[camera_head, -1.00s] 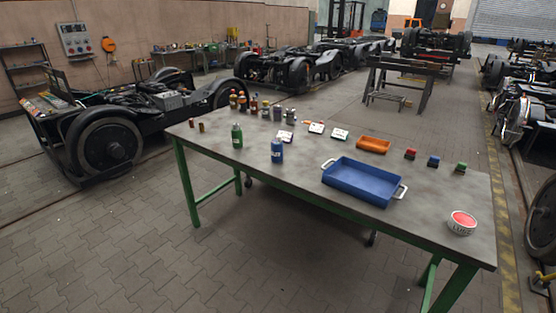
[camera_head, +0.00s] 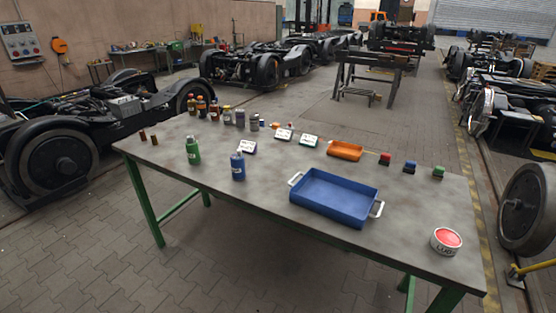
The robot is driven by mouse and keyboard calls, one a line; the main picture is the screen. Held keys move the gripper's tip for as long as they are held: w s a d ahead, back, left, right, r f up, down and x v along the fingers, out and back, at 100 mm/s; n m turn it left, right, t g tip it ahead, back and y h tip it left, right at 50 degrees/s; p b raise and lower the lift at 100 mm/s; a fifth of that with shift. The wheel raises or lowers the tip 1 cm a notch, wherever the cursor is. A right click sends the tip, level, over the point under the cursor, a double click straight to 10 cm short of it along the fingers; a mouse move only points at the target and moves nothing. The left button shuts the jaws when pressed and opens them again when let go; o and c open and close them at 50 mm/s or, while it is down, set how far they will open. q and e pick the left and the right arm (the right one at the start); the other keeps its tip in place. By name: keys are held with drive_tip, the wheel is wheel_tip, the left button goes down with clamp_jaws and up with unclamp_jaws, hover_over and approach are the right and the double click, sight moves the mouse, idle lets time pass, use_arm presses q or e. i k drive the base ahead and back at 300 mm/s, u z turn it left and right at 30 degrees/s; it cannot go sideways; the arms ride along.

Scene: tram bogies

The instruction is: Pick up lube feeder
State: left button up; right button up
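A round white tin with a red top (camera_head: 446,240) stands near the right end of the grey table. Its dark lettering seems to read "LUBE", so it may be the lube feeder; I cannot be sure. A green bottle (camera_head: 193,151) and a blue bottle (camera_head: 238,166) stand upright on the left half of the table. Neither of my grippers is in view, and nothing touches these objects.
The grey table (camera_head: 270,222) has green legs. Bogies stand behind and at the sides.

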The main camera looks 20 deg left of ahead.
sight(237, 164)
drive_tip(key=z, duration=0.25)
drive_tip(key=i, duration=0.8)
drive_tip(key=u, duration=0.65)
drive_tip(key=i, duration=0.65)
drive_tip(key=u, duration=0.55)
